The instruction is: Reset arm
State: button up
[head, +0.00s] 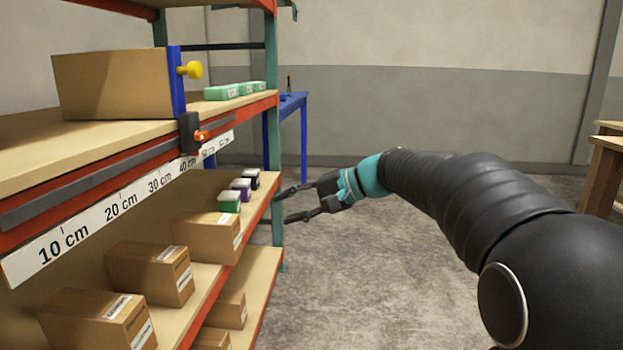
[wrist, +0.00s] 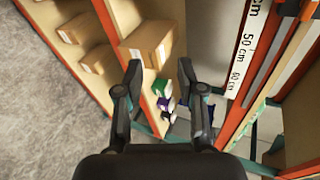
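My arm reaches in from the right in the head view, with black ribbed links and a teal wrist. My gripper (head: 291,204) points left toward the shelf's far end, its two fingers spread apart. In the wrist view my gripper (wrist: 166,95) is open, and no object sits between its fingertips. Beyond the fingers stand a green-fronted container (wrist: 160,87) and a purple one (wrist: 166,103). They also show on the middle shelf in the head view, the green one (head: 229,202) and the purple one (head: 241,188), beside a black-topped one (head: 252,178).
The shelf rack (head: 277,150) fills the left side, with cardboard boxes (head: 150,272), a ruler strip (head: 120,205) and a large box with a blue plate (head: 176,80). A blue table (head: 304,140) stands behind. A wooden table (head: 604,170) stands at right. The floor between (head: 350,280) is clear.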

jog(key=s+d+f+n+t+h, duration=0.1)
jog(key=s+d+f+h, duration=0.3)
jog(key=s+d, duration=0.3)
jog(key=s+d+f+n+t+h+p, duration=0.1)
jog(key=s+d+f+h, duration=0.3)
jog(key=s, duration=0.9)
jog(key=s+d+f+n+h, duration=0.1)
jog(key=s+d+f+h, duration=0.3)
jog(key=s+d, duration=0.6)
notch_tip(320, 180, down, 2)
jog(key=shift+s+f+t+h+p, duration=0.2)
jog(key=shift+t+h+p, duration=0.2)
